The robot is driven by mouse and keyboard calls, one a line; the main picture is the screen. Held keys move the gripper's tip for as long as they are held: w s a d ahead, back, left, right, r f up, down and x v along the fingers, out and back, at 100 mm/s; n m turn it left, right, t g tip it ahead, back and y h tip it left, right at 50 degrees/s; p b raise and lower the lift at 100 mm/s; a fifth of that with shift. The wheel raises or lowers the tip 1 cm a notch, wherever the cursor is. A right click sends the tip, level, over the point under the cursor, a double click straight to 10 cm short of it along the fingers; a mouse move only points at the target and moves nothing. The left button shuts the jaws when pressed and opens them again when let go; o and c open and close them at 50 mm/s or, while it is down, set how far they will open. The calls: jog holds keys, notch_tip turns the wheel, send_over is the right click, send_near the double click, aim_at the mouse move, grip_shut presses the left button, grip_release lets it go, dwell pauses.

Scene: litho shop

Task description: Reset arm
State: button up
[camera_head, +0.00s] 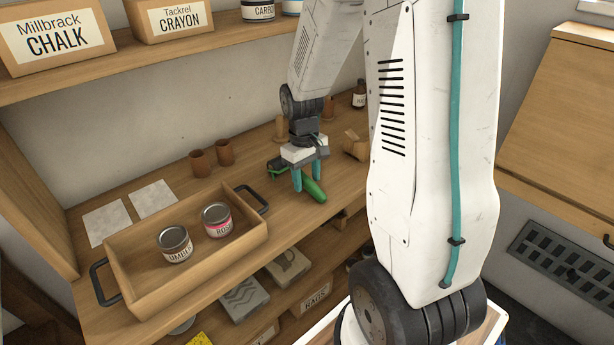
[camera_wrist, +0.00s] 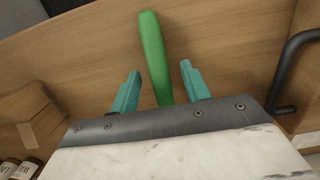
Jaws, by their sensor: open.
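My gripper (camera_head: 309,180) is above the wooden counter (camera_head: 300,222), with its teal fingers pointing down. It is open. A green-handled tool (camera_head: 313,190) lies on the counter right by the fingers. In the wrist view the green handle (camera_wrist: 153,50) runs between the two fingertips (camera_wrist: 157,80) and beyond them, with a gap on each side. The tool's other end is hidden behind my gripper. I cannot tell how far the fingers reach down beside the handle.
A wooden tray (camera_head: 130,262) with black handles holds two cans, umber (camera_head: 175,245) and rose (camera_head: 217,220). Two brown cups (camera_head: 212,157) and paper sheets (camera_head: 130,210) are behind it. A small cardboard box (camera_head: 355,146) stands right of my gripper. A shelf (camera_head: 200,40) hangs above.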

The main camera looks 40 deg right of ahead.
jog(key=r, duration=0.7)
jog(key=shift+w+r, duration=0.3)
jog(key=shift+r, duration=0.05)
jog(key=s+a+r+t, duration=0.1)
jog(key=s+a+r, duration=0.5)
jog(key=s, duration=0.4)
jog(key=s+a+r+t, duration=0.1)
jog(key=s+a+r, duration=0.5)
jog(key=s+a, duration=0.2)
jog(key=shift+s+m, duration=0.3)
jog(key=shift+s, duration=0.7)
jog(key=shift+a, duration=0.1)
